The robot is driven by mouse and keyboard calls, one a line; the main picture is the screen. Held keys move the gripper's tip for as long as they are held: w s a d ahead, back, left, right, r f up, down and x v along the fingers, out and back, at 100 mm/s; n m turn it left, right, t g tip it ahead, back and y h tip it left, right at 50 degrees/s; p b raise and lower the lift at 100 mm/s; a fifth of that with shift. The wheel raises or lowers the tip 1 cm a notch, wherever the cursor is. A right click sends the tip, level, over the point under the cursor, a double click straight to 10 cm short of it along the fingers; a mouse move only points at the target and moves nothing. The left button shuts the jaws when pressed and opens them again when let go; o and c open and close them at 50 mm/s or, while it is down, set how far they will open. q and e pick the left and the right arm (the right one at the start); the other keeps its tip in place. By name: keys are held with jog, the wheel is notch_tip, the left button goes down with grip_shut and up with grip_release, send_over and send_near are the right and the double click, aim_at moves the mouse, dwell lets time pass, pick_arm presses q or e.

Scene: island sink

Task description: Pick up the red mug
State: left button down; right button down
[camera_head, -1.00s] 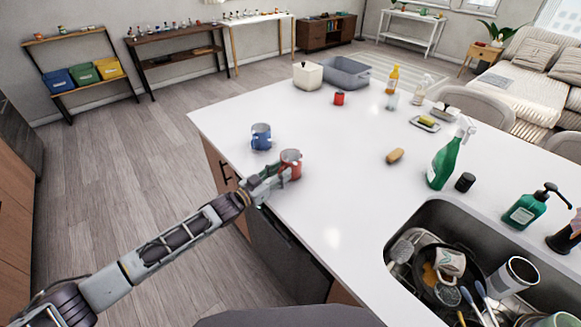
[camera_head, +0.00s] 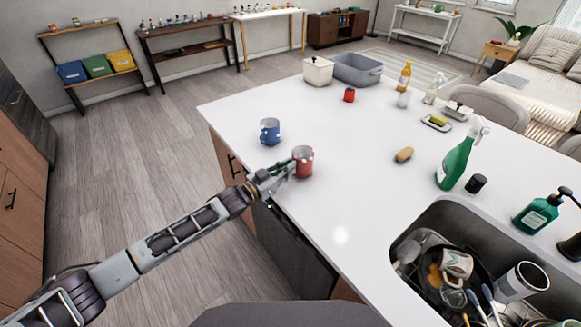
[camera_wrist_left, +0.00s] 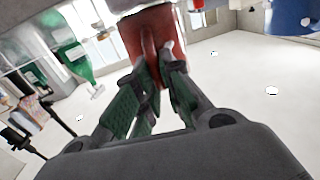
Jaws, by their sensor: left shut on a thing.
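The red mug (camera_head: 304,164) stands upright near the counter's left edge, close to the blue mug (camera_head: 270,131). My left gripper (camera_head: 286,170) reaches in from the left and is shut on the red mug's near side. The left wrist view shows the red mug (camera_wrist_left: 150,38) just beyond the green-padded fingers (camera_wrist_left: 150,85). I cannot tell whether the mug's base touches the counter. My right gripper is out of view.
The white counter (camera_head: 345,195) is clear to the right of the red mug, up to a brown sponge-like item (camera_head: 404,155). A small red can (camera_head: 349,95) is farther back. A green spray bottle (camera_head: 455,163) stands behind the sink (camera_head: 408,228), which holds dishes.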

pick_arm(q)
notch_tip(320, 180, up, 10)
jog(key=shift+f+b, duration=0.1)
jog(key=shift+b, duration=0.2)
dwell(0.4)
dwell(0.4)
